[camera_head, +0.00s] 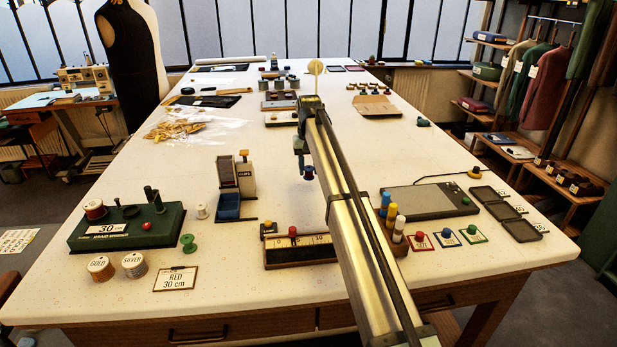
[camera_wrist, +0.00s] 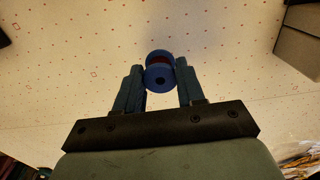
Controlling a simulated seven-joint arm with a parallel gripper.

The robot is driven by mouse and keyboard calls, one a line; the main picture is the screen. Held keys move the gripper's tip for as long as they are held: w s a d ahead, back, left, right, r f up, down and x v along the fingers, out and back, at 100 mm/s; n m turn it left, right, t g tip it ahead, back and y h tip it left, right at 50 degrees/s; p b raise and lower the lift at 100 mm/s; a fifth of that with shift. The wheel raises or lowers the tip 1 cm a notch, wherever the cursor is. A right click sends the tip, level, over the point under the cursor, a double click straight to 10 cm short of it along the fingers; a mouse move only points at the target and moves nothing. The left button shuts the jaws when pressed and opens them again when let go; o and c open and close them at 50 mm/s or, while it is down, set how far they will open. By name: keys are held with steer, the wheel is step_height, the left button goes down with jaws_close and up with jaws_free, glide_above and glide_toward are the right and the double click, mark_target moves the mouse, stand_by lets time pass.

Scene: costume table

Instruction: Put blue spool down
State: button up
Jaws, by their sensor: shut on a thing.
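The blue spool (camera_wrist: 160,79) is between the fingertips of my gripper (camera_wrist: 160,85) in the wrist view. It has blue flanges with a dark red band between them. My gripper is shut on it. In the head view the blue spool (camera_head: 308,172) hangs beneath my gripper (camera_head: 304,162), near the middle of the table (camera_head: 270,200). The pale dotted tabletop fills the wrist view behind the spool. The gap between spool and tabletop is hard to judge.
A green stand (camera_head: 125,228) holds a red spool. A clips dispenser (camera_head: 236,180), numbered block (camera_head: 298,250) and grey pad (camera_head: 430,202) surround clear tabletop.

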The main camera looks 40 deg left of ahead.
mark_target(309, 176)
steer(key=shift+f, duration=1.8)
steer(key=shift+f, duration=0.15)
steer(key=o, duration=1.1)
step_height(309, 176, up, 11)
steer(key=shift+r, duration=0.15)
steer(key=shift+o, duration=0.5)
steer(key=shift+r, duration=0.5)
